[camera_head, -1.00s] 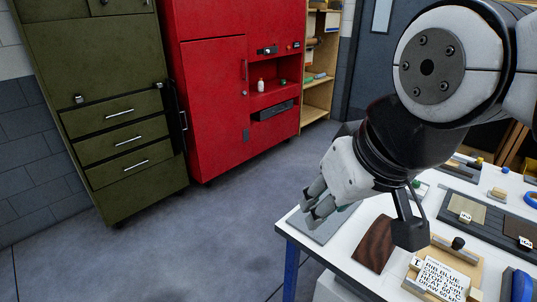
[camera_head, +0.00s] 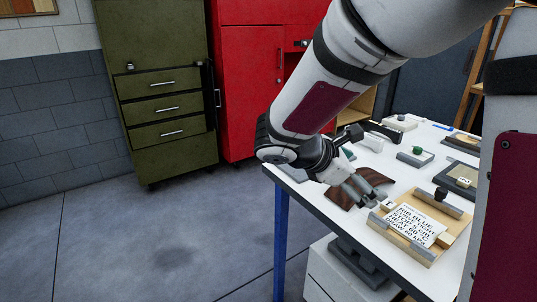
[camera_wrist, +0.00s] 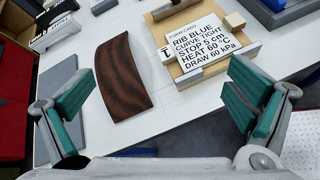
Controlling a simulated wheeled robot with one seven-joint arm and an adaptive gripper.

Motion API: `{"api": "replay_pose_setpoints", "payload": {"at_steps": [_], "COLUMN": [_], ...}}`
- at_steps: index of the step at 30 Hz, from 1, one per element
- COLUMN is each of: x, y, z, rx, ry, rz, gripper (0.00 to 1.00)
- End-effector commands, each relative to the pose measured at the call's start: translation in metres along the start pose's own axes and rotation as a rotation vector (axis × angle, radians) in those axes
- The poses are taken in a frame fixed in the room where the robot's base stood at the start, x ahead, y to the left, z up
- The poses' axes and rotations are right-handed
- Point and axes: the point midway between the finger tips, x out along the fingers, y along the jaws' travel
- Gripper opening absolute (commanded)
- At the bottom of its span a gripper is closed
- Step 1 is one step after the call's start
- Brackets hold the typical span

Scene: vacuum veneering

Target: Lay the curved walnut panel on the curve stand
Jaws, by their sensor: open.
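The curved walnut panel (camera_wrist: 123,80) is dark brown with wood grain and lies on the white table, between the grey mat and the form card in the wrist view. In the head view the panel (camera_head: 342,196) is partly hidden by my gripper (camera_head: 362,188). My gripper (camera_wrist: 155,118) is open and empty, its green-padded fingers spread wide on either side of the panel in the wrist view. The panel is apart from both fingers there. I cannot pick out the curve stand for certain.
A wooden board (camera_head: 454,243) carries the white form card (camera_head: 415,224) near the table's front edge. A flat grey mat (camera_wrist: 57,85) lies left of the panel. A green-topped block (camera_head: 416,152) and other small items stand farther back. Open floor (camera_head: 150,240) lies left of the table (camera_head: 325,211).

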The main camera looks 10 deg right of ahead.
Motion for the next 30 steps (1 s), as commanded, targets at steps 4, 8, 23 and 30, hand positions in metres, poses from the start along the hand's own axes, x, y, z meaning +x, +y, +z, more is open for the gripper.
{"api": "replay_pose_setpoints", "payload": {"at_steps": [4,8,23,30], "x": [0.033,0.044,0.111,0.130], "y": [0.044,0.065,0.088,0.093], "z": [-0.059,-0.085,-0.086,-0.082], "rx": [-0.239,-0.359,-0.411,-0.410], "ry": [-0.104,-0.158,-0.184,-0.184], "rz": [0.098,0.155,0.181,0.183], "gripper": [0.98,0.98,0.98,0.98]}}
